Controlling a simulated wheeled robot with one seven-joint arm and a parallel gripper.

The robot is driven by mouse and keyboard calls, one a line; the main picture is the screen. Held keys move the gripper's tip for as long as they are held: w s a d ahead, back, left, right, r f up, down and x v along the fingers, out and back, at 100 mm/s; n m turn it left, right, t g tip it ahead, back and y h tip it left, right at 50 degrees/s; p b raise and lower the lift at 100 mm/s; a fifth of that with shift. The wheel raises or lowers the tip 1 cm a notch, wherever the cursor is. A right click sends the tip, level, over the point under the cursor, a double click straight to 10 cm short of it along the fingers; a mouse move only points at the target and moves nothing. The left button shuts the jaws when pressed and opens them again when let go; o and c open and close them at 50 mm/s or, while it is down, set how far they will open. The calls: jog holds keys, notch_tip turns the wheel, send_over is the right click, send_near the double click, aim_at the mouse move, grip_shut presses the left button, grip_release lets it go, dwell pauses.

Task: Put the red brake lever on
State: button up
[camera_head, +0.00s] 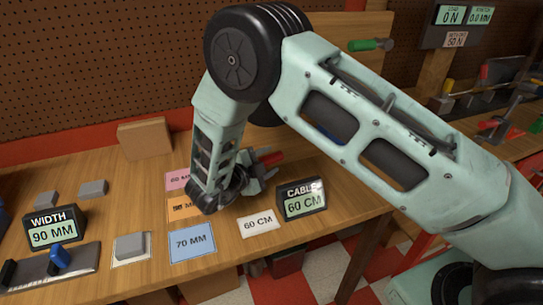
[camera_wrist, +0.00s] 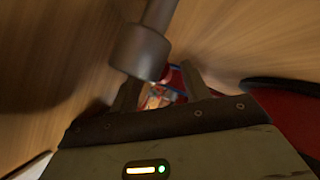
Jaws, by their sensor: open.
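My gripper (camera_head: 262,170) is at the end of my arm, low over the wooden bench, left of the CABLE display. A red, handle-like piece (camera_head: 273,157), possibly the brake lever, shows beside the fingers in the head view. In the wrist view my gripper (camera_wrist: 160,85) has its two fingers apart. A grey rod with a thicker round end (camera_wrist: 140,48) reaches from the top to just in front of the fingers. Small red and blue bits show blurred between the fingers. A larger dark red shape (camera_wrist: 290,112) lies at the right. I cannot tell whether anything touches the fingers.
The CABLE display (camera_head: 302,199) reads 60 CM and the WIDTH display (camera_head: 54,230) reads 90 MM. Pink, orange, blue (camera_head: 193,243) and white cards lie on the bench. A blue-handled slider (camera_head: 58,258) is at the left. A green handle (camera_head: 362,45) sticks out at the back.

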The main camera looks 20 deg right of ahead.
jog(key=shift+x, duration=1.15)
grip_shut()
